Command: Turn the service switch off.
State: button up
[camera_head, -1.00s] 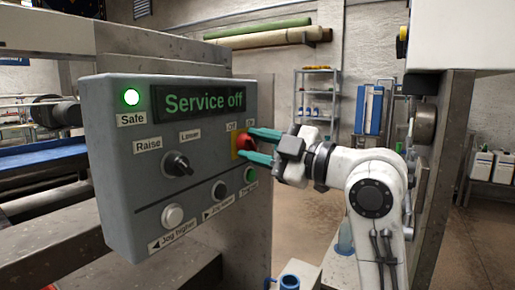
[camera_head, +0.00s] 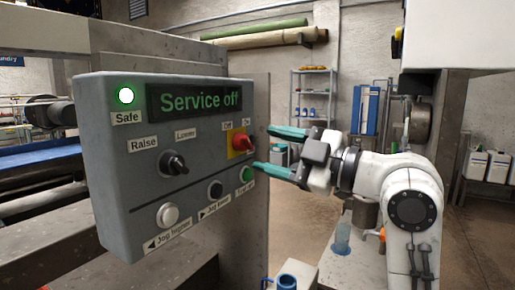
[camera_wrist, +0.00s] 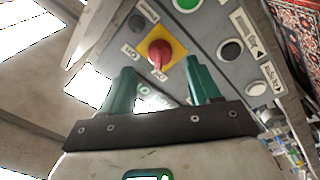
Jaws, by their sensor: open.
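The grey control box (camera_head: 120,215) has a display (camera_head: 201,101) reading "Service off" and a lit green lamp (camera_head: 125,96) labelled "Safe". The red service switch (camera_head: 241,142) sits on a yellow plate at the box's right side. It also shows in the wrist view (camera_wrist: 160,54), with its handle turned towards one of the labels beside it; the label text is too small to read surely. My gripper (camera_head: 272,150) is open and empty, its two teal fingers pointing at the box, just right of the switch and apart from it. The fingers also show in the wrist view (camera_wrist: 160,85).
The box also carries a black raise/lower knob (camera_head: 173,163), a white jog button (camera_head: 167,215), a black jog button (camera_head: 215,189) and a green button (camera_head: 246,174) close to my lower finger. Open floor lies behind my arm.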

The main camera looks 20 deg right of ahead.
jog(key=v, duration=0.6)
jog(key=shift+s, duration=0.1)
dwell(0.4)
